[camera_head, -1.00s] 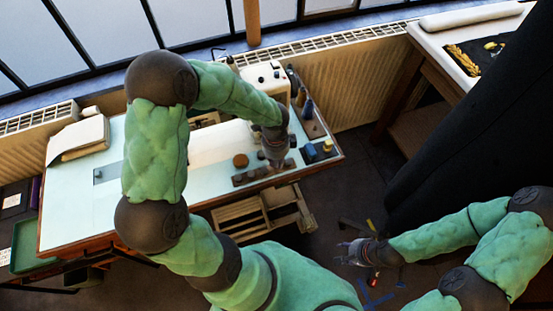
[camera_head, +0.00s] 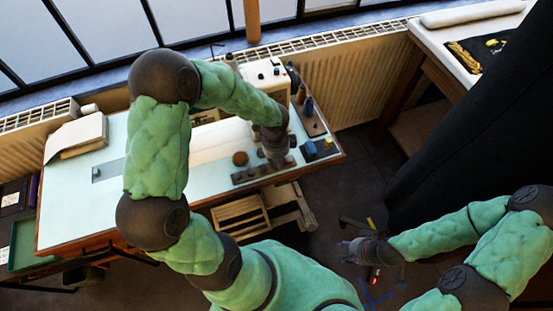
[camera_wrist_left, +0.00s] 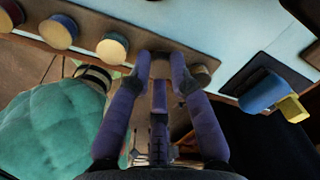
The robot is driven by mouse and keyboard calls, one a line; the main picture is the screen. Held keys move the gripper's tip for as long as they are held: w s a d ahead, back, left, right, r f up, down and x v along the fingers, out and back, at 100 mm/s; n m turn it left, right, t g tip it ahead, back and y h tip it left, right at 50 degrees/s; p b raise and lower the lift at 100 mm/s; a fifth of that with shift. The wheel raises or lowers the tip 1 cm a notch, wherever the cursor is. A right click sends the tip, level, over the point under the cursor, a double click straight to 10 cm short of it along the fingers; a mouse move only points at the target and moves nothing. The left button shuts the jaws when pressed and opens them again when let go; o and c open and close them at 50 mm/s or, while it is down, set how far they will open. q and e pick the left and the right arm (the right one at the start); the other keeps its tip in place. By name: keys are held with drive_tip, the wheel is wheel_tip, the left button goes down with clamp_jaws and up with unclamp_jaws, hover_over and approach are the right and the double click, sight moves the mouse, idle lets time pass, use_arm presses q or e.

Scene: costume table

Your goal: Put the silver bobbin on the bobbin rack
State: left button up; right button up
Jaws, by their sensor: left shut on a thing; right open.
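The bobbin rack (camera_head: 252,176) is a dark strip along the table's front edge. In the left wrist view the rack (camera_wrist_left: 85,22) carries several round bobbins, among them a blue-sided one (camera_wrist_left: 59,31) and a pale yellow one (camera_wrist_left: 112,48). My left gripper (camera_head: 277,160) is over the rack's right part. In the left wrist view, the left gripper (camera_wrist_left: 160,62) is shut on a small greyish thing at the rack, apparently the silver bobbin (camera_wrist_left: 160,69). The fingers partly hide it, and I cannot tell whether it is seated. My right gripper (camera_head: 350,250) is open and empty, away from the table.
A blue and yellow object (camera_wrist_left: 268,92) lies right of the rack. A brown round object (camera_head: 240,158) stands behind it. A white sewing machine (camera_head: 266,75) stands at the back. The table's left part is mostly clear, with folded cloth (camera_head: 76,136) at the far left.

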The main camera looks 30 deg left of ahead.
use_arm(q)
drive_tip(key=o, duration=0.9)
drive_tip(key=shift+r, duration=0.1)
wheel_tip(320, 180, up, 12)
drive_tip(key=shift+a, duration=0.1)
idle(0.4)
